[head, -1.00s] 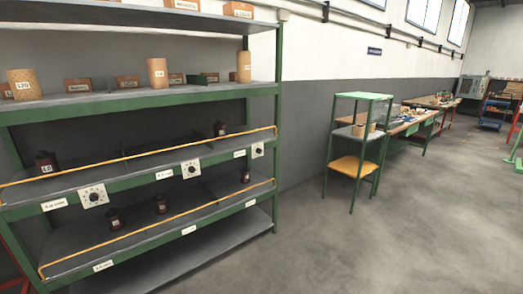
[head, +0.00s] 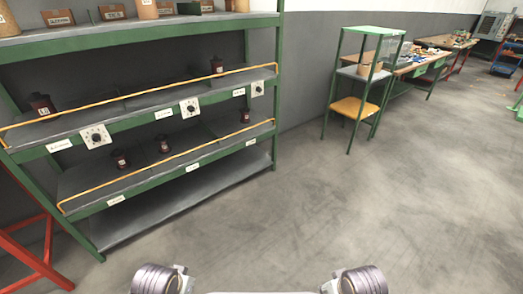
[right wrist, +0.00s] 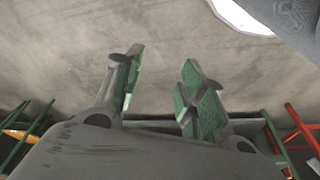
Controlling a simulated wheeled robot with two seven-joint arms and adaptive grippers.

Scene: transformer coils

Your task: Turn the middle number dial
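The middle number dial (head: 189,107) is a black knob on a white square plate, fixed to the front edge of the green shelf. A similar dial (head: 95,136) is to its left and another dial (head: 257,88) to its right on the same edge. My right gripper (right wrist: 163,75) is open and empty in the right wrist view, its two green-padded fingers apart. It is not near any dial in that view. My left gripper is not in view; only parts of my arms show at the bottom of the head view. The middle dial's setting is too small to read.
The green shelf rack (head: 140,133) holds several dark coils and has yellow rails (head: 150,83) along two shelves. A red frame (head: 38,255) stands at the lower left. A green stand (head: 352,112) with a yellow shelf is to the right. Open floor (head: 350,200) lies in front.

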